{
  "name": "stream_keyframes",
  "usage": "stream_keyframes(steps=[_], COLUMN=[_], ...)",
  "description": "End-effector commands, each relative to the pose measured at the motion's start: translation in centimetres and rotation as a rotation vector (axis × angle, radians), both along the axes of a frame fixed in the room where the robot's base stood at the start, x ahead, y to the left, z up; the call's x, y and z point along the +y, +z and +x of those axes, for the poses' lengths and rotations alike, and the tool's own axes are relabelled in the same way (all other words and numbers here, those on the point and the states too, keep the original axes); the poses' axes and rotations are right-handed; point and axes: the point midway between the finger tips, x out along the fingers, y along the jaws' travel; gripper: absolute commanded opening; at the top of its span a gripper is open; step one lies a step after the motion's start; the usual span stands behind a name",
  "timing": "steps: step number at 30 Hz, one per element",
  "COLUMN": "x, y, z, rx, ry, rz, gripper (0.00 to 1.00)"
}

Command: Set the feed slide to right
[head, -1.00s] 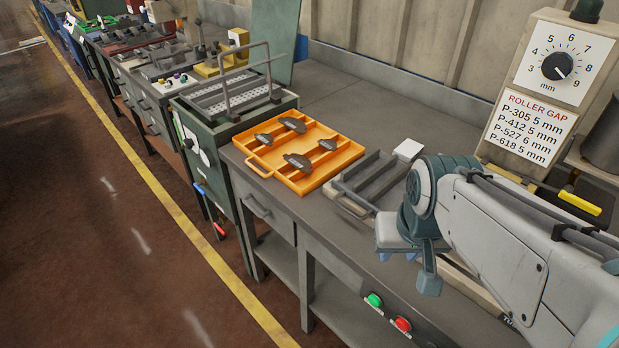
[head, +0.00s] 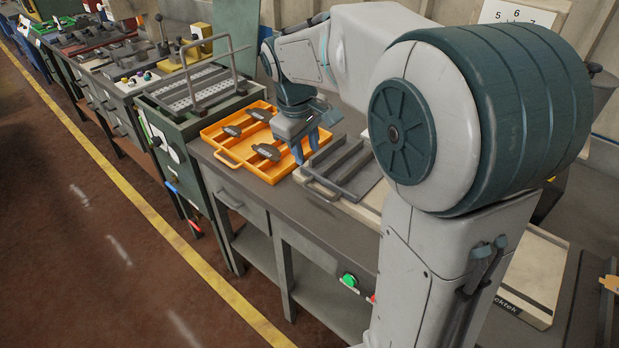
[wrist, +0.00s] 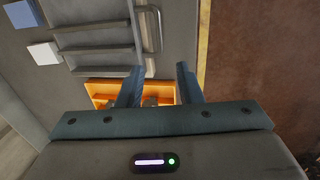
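No part in view is clearly marked as the feed slide, so I cannot tell which one it is. A green machine (head: 165,135) with a perforated bed and a raised grey bar frame (head: 205,62) stands left of the orange tray. A grey slotted tray (head: 345,172) with a front handle lies on the bench; it also shows in the wrist view (wrist: 95,35). My gripper (head: 305,150) points down above the bench, near the gap between the orange and grey trays. In the wrist view its two fingers (wrist: 162,85) are apart with nothing held.
An orange tray (head: 213,141) holds several dark brake shoes (head: 264,152). A white block (wrist: 45,53) and a blue block (wrist: 22,14) lie beside the grey tray.

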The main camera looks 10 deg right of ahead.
Motion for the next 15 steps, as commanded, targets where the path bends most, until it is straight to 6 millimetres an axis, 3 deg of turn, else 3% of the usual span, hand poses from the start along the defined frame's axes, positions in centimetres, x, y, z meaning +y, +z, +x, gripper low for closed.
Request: stream_keyframes(steps=[5,15], x=[-0.2,-1.4], y=[-1.6,-8.5], z=[0.4,1.1], rx=[0.007,0.006], ry=[0.009,0.005], rz=[-0.004,-0.003], gripper=[0.32,0.32])
